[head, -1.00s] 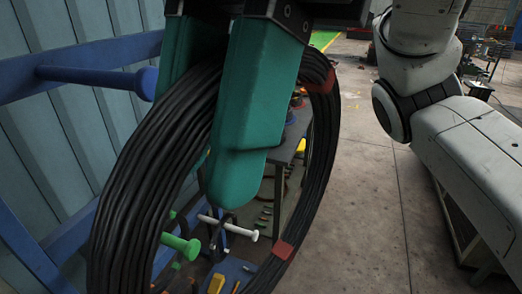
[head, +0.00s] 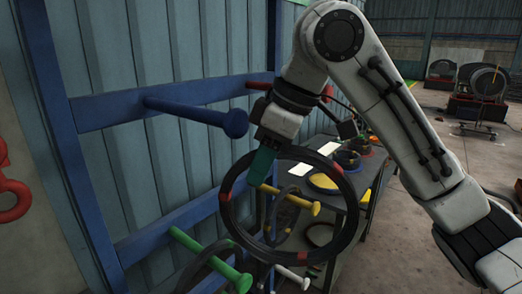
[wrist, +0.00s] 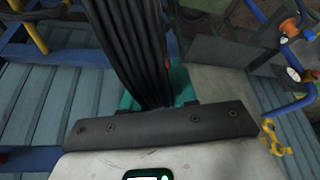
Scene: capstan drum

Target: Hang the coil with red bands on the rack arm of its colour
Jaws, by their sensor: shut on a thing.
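The black coil with red bands (head: 231,222) hangs as an upright ring from my gripper (head: 262,168) in the head view. My green fingers are shut on its upper left part. In the wrist view, the coil's black strands (wrist: 135,45) run between the fingers and a red band edge shows. The red rack arm (head: 259,85) is high on the rack at the back, partly hidden behind my arm. The coil is below it and nearer the camera, apart from it. The yellow rack arm (head: 300,202) shows through the ring; I cannot tell whether they touch.
The blue rack frame (head: 95,112) stands at the left with a blue arm (head: 195,112) at upper left, a green arm (head: 215,262) and a white arm (head: 292,277) lower down. A grey table (head: 352,190) with coils stands behind.

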